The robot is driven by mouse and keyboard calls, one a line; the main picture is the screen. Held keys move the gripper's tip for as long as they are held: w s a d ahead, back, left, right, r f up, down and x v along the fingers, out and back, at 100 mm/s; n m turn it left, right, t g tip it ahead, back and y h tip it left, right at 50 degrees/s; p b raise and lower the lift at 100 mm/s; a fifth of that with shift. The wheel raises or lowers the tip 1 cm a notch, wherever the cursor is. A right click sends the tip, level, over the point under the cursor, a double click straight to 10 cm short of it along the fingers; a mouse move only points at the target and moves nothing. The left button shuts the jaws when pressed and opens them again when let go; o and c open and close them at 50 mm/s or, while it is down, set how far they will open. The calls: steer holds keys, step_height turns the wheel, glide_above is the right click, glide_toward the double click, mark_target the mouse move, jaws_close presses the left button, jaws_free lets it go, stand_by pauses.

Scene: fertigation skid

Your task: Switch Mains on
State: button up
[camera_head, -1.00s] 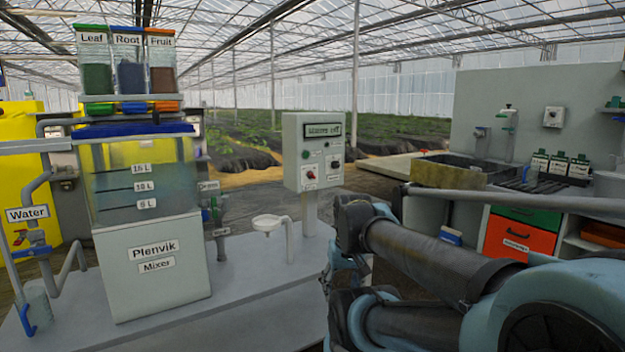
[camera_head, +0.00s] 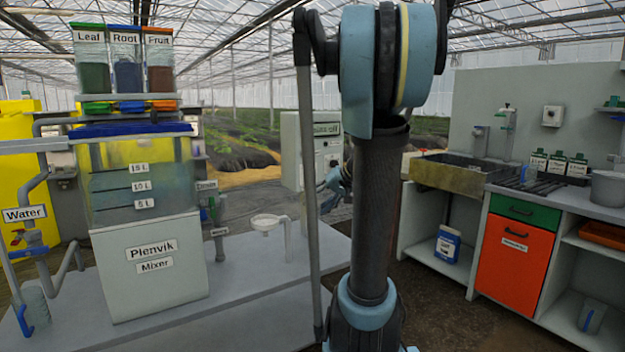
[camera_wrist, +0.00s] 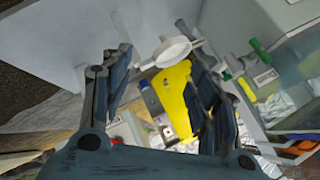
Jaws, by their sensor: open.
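The grey control box (camera_head: 291,150) stands on its post at the right end of the skid. Its display (camera_head: 326,130) is partly covered by my arm; the visible part ends in "off". In the head view my arm hides much of the box front, including the knob labelled for the mains, if it is there. My gripper (camera_head: 333,187) is beside the lower right of the box, small and partly hidden by my arm. In the wrist view my gripper (camera_wrist: 160,85) has its fingers spread wide with nothing between them. The box's switches do not show clearly in the wrist view.
The Plenvik mixer tank (camera_head: 150,270) stands at left on the skid, with a white funnel (camera_head: 266,222) beside it. The funnel also shows in the wrist view (camera_wrist: 172,52).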

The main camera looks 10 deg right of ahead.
steer(key=w+d+r+t+y, duration=0.1)
steer(key=w+d+r, duration=0.15)
steer(key=w, duration=0.25)
steer(key=w+d+r+t, duration=0.1)
steer(key=w+d, duration=0.2)
steer(key=w, duration=0.3)
steer(key=m+t+y, duration=0.1)
steer(key=t+y, duration=0.1)
steer(key=t, duration=0.1)
glide_toward(311, 175)
steer(key=x, duration=0.9)
steer(key=shift+d, duration=0.1)
steer(key=c, duration=1.1)
